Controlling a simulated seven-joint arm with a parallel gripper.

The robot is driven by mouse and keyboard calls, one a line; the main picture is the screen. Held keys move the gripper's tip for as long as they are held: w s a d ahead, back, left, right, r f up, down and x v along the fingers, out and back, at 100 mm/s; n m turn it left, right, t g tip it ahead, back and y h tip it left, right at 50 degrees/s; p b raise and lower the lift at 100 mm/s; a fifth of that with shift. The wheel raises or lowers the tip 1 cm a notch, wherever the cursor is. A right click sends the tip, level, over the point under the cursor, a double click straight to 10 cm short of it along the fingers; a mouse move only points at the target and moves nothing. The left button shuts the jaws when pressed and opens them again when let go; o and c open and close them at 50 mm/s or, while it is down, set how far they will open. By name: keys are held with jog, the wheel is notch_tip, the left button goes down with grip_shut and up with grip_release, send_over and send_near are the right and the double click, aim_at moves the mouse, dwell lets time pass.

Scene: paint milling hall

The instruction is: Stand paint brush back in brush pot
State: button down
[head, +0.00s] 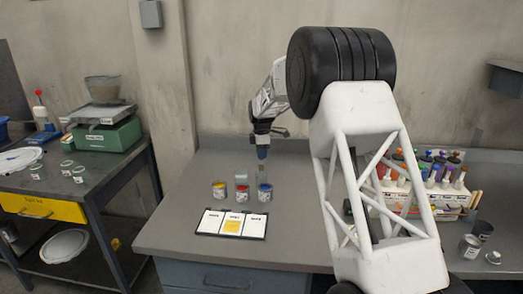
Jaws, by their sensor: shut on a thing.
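My gripper (262,138) points down above the back middle of the grey bench. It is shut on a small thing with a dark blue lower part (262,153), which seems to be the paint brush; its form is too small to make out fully. Just under it stands a pale grey, upright, glass-like thing (263,174), which may be the brush pot. It is partly hidden by a blue-topped paint can (265,193). I cannot tell whether the held thing touches it or is inside it.
A yellow-topped can (219,190) and a red-topped can (242,194) stand close by. A dark board with pale cards (232,223) lies in front. A rack of colourful bottles (428,190) is at right, partly behind my arm.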

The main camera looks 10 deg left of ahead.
aim_at(262, 164)
jog(key=shift+f, duration=2.7)
jog(key=shift+f, duration=0.1)
jog(key=c, duration=1)
grip_release()
jog(key=shift+o, duration=0.2)
jog(key=shift+r, duration=3.95)
